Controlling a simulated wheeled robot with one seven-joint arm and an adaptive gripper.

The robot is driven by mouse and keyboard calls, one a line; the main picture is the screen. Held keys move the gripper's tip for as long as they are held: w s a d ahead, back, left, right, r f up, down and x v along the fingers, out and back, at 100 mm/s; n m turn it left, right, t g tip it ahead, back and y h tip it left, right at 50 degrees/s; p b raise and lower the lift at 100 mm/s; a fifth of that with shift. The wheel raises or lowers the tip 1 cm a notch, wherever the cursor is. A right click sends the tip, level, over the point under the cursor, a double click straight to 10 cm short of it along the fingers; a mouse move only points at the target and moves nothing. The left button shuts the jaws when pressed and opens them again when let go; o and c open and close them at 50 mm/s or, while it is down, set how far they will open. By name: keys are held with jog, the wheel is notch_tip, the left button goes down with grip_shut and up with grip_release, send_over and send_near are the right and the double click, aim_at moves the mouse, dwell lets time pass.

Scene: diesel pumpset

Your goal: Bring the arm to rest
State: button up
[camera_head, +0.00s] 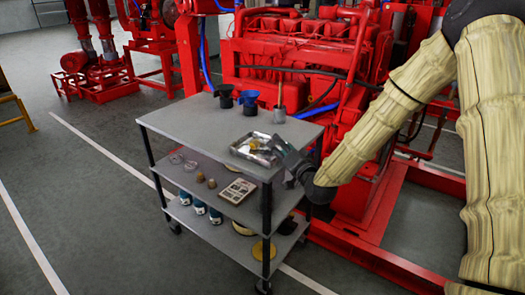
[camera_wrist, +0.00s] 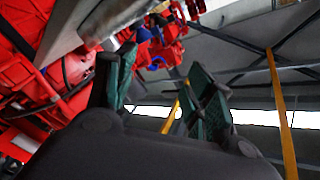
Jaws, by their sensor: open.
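My arm (camera_head: 375,125), in a pale yellow padded cover, comes in from the right side of the head view and bends down toward the cart. My gripper (camera_head: 287,157) is at the right end of the cart's top shelf, beside a metal tray, and overlaps its edge in this view. I cannot tell whether it touches the tray or the cart. In the wrist view the gripper's two green-faced fingers (camera_wrist: 162,88) stand apart with nothing between them.
A grey three-shelf cart (camera_head: 185,125) carries the metal tray (camera_head: 238,153), a black cup (camera_head: 224,101), a blue funnel-like cup (camera_head: 249,108) and a cup with a rod (camera_head: 279,115). A red engine (camera_head: 300,50) stands close behind. The floor at left is mostly clear.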

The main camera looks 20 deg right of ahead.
jog(key=shift+s+d, duration=0.1)
jog(key=shift+s, duration=0.6)
jog(key=s+a+f+n+g+p, duration=0.1)
jog(key=s+a+f+n+g, duration=0.3)
jog(key=s+f, duration=0.8)
jog(key=s+a+f+g+p, duration=0.15)
jog(key=s+f+g, duration=0.6)
jog(key=f, duration=0.85)
jog(key=s+f+n+g+h+p, duration=0.1)
jog(key=s+f+g, duration=0.2)
jog(key=s, duration=1.1)
jog(key=s+a+f+n+g+h+p, duration=0.1)
jog(key=s+f+g, duration=0.2)
jog(key=s, duration=1.2)
notch_tip(320, 180, down, 4)
jog(key=shift+r+n+h, duration=0.2)
jog(key=shift+n+h, duration=0.1)
jog(key=shift+n, duration=0.1)
